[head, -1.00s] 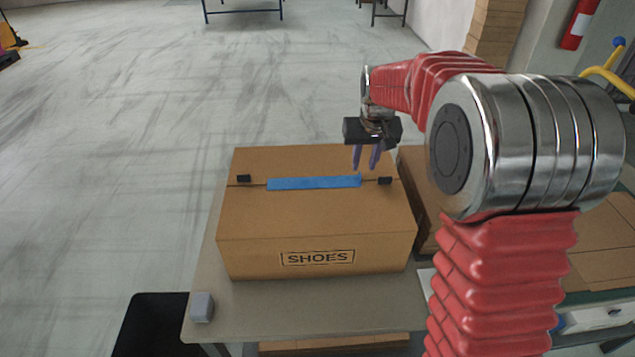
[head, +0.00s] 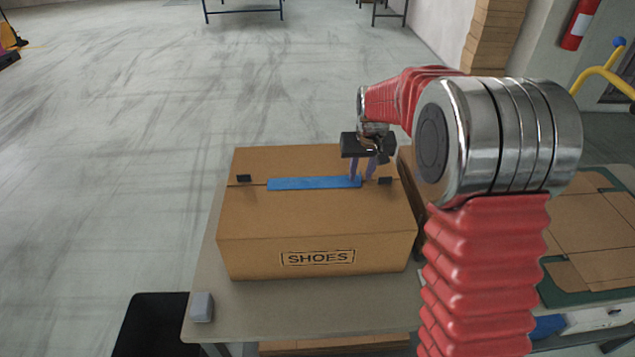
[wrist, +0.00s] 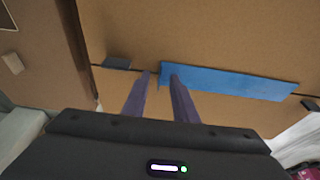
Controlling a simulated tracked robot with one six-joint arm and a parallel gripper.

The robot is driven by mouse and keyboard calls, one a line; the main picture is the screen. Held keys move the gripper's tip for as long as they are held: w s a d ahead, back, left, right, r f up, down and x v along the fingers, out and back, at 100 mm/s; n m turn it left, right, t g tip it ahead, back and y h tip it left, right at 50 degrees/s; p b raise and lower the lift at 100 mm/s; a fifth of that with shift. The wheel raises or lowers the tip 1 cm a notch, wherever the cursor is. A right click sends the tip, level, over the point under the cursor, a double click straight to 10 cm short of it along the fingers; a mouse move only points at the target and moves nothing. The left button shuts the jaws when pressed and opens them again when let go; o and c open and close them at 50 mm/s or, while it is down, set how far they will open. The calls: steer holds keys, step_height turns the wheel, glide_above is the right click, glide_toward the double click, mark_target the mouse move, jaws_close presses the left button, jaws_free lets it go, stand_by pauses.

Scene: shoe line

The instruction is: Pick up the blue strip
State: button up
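The blue strip (head: 312,183) lies flat along the seam on top of a closed cardboard box (head: 310,221) marked SHOES. It also shows in the wrist view (wrist: 230,82). My gripper (head: 361,179) points down at the strip's right end in the head view. Its two purple fingers are apart, with a narrow gap between them and nothing seen held. In the wrist view, the fingertips (wrist: 161,75) are beside the strip's left end, one of them overlapping it in the picture. I cannot tell whether they touch it.
Two black clips sit on the seam, one left of the strip (head: 243,178) and one right of it (head: 385,181), close to my gripper. The box stands on a table (head: 300,310) with a small grey block (head: 202,307) at its front left. More cardboard (head: 595,235) lies at the right.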

steer(key=shift+c, duration=0.6)
jaws_close()
steer(key=shift+r, duration=0.1)
step_height(320, 180, up, 10)
stand_by(0.5)
stand_by(0.5)
